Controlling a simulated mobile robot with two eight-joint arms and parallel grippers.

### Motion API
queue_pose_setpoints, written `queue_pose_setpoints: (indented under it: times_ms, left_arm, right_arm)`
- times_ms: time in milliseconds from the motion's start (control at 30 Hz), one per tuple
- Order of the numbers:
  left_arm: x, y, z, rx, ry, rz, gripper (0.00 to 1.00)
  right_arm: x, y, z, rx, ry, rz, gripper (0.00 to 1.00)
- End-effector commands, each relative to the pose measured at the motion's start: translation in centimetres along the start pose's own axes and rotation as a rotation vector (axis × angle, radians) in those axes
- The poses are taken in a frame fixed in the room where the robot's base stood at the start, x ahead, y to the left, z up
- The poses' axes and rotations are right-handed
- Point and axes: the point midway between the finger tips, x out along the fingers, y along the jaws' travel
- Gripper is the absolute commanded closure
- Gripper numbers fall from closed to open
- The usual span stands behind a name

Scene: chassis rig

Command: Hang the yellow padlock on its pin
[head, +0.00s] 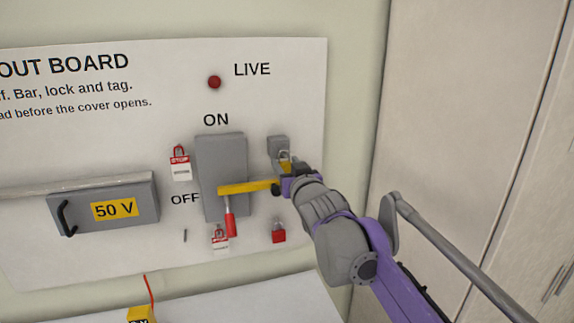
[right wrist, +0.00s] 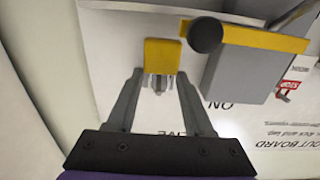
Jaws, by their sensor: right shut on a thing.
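The yellow padlock (right wrist: 163,53) shows in the right wrist view as a yellow block at the tips of my right gripper (right wrist: 160,78), with small grey prongs beside it. My right gripper is shut on it. My left gripper is not in view.
A yellow bar (head: 245,187) with a dark knob crosses the grey switch box (head: 220,155), close to my right gripper. Red padlocks, some with tags, hang nearby. A grey 50 V cover (head: 84,213) is at left.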

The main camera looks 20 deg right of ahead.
Motion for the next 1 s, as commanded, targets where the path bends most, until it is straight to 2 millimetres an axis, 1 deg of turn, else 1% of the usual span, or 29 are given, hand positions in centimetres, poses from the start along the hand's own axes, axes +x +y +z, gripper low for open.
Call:
queue_pose_setpoints:
  times_ms: [267,300,367,400,467,800,867,967,1000]
  left_arm:
    - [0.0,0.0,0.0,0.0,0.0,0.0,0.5]
    - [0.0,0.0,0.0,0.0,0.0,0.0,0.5]
    - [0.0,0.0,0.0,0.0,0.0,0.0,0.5]
    - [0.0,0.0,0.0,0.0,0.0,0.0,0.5]
    - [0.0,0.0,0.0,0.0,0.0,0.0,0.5]
    - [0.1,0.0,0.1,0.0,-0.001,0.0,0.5]
    - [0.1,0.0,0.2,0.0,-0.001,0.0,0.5]
    - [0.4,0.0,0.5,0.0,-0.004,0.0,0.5]
    - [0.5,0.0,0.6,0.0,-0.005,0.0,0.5]
  right_arm:
    - [0.0,0.0,0.0,0.0,0.0,0.0,1.0]
    - [0.0,0.0,0.0,0.0,0.0,0.0,0.41]
    - [0.0,0.0,0.0,0.0,0.0,0.0,0.3]
    - [0.0,0.0,0.0,0.0,0.0,0.0,0.23]
    - [0.0,0.0,0.0,0.0,0.0,0.0,0.13]
    - [-0.3,0.0,0.0,0.0,0.0,0.0,0.13]
    - [-0.7,0.0,0.0,0.0,-0.001,0.0,0.13]
    - [-2.1,0.0,0.1,0.0,-0.001,0.0,0.13]
    - [-2.8,0.0,0.2,0.001,-0.001,0.0,0.13]
